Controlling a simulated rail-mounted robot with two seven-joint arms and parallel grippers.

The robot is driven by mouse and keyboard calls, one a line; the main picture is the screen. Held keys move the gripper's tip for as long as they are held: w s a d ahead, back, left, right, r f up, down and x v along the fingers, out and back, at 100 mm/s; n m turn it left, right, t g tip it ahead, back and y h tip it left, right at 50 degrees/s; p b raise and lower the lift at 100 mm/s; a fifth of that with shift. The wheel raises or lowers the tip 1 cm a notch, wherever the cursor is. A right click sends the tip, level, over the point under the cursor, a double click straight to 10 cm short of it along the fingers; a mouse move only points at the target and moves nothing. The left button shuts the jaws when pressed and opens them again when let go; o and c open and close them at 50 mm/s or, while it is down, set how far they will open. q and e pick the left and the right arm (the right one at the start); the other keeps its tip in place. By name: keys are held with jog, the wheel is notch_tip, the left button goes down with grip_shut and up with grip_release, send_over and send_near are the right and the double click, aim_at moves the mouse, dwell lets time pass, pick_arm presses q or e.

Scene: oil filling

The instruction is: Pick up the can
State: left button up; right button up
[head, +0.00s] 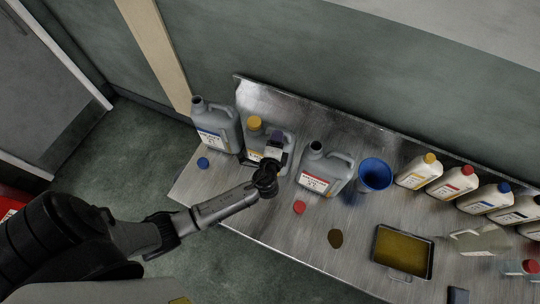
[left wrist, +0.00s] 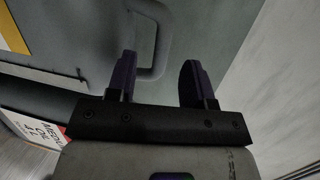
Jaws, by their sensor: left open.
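Three grey cans stand at the left end of the metal table: a can with a blue label (head: 217,128), a can with a yellow cap (head: 254,123) and an open can with a red label (head: 322,170). My left gripper (head: 274,146) is at the yellow-capped can, partly covering its right side. In the left wrist view the two purple fingers (left wrist: 160,75) are apart, with a grey can handle (left wrist: 152,40) showing between and beyond them. I cannot tell whether they touch it. A white label with red (left wrist: 32,130) shows at lower left there. My right gripper is out of view.
A blue cap (head: 203,163) and a red cap (head: 299,207) lie on the table (head: 283,243). A blue funnel or cup (head: 374,175), several cream bottles (head: 418,171) and an oil tray (head: 402,250) are to the right. A dark oil spot (head: 335,239) lies near the front.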

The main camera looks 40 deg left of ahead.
pick_arm(q)
jog(key=shift+p+x, duration=0.55)
jog(key=shift+x, duration=1.8)
jog(key=shift+d, duration=0.1)
grip_shut()
jog(key=shift+w+r, duration=0.1)
jog(key=shift+r, duration=0.2)
